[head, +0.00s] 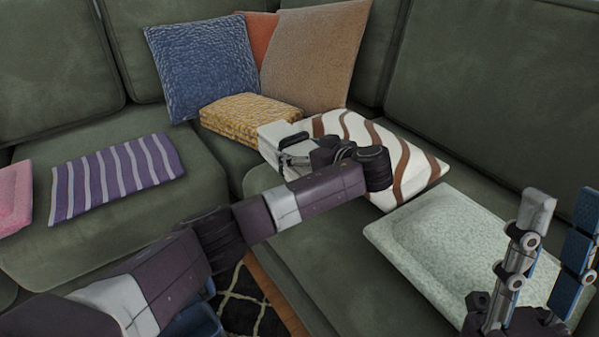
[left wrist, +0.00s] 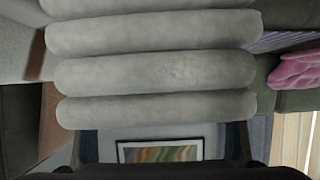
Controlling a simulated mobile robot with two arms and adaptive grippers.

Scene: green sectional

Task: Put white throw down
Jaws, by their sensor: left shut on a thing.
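The white throw (left wrist: 155,72) fills the middle of the left wrist view as several thick pale folds. In the head view a small pale part of it (head: 270,137) shows beside my left gripper (head: 290,150), with the rest hidden. My left gripper is shut on the throw, over the back of the seat by the striped pillow. The fingertips' contact with the throw is hard to see. My right gripper (head: 548,245) is at the right, its fingers apart and empty, in front of the pale green pillow.
A brown-and-white striped pillow (head: 415,165) and a pale green pillow (head: 440,240) lie on the right seat. A yellow folded throw (head: 245,118) lies before blue (head: 200,65) and tan (head: 315,55) pillows. A purple striped throw (head: 115,178) and a pink item (head: 14,195) lie left.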

